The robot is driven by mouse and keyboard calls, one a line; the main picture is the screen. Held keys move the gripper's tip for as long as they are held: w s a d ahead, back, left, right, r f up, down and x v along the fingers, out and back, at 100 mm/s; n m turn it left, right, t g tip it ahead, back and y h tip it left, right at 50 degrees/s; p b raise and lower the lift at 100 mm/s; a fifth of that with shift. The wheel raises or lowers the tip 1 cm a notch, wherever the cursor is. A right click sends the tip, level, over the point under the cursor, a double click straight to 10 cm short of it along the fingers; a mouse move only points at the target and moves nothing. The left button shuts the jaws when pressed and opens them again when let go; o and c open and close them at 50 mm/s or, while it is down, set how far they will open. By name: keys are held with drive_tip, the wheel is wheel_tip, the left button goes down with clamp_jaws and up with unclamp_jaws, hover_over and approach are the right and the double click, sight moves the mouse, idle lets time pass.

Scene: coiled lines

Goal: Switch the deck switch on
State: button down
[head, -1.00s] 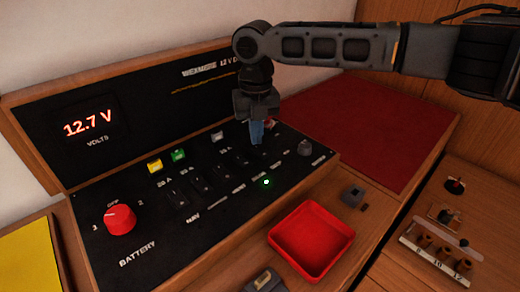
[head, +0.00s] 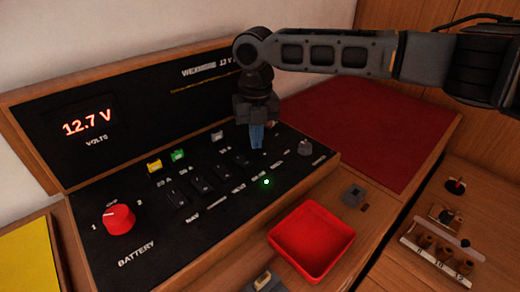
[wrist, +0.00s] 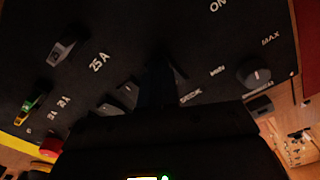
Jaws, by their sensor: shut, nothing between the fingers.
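The black switch panel (head: 150,215) carries a row of dark rocker switches. A label that seems to read DECK (wrist: 190,97) shows in the wrist view, just right of my fingers. The deck switch itself is mostly hidden by my gripper, and I cannot tell its position. My gripper (head: 257,146) is shut and empty, pointing down at the far right end of the switch row. Its blue-looking fingertips are at or just above the panel; contact cannot be told. In the wrist view, the fingers (wrist: 156,85) are dark.
A green light (head: 266,182) is lit on the panel. A grey dimmer knob (head: 305,147) stands right of my gripper, and a red battery knob (head: 118,219) at left. A red tray (head: 311,242) sits in front. The voltmeter (head: 87,123) reads 12.7 V.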

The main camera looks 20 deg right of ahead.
drive_tip(key=shift+f, duration=0.2)
drive_tip(key=shift+r, duration=0.1)
drive_tip(key=shift+r+p, duration=2.85)
drive_tip(key=shift+r, duration=0.6)
drive_tip(key=shift+f, duration=0.1)
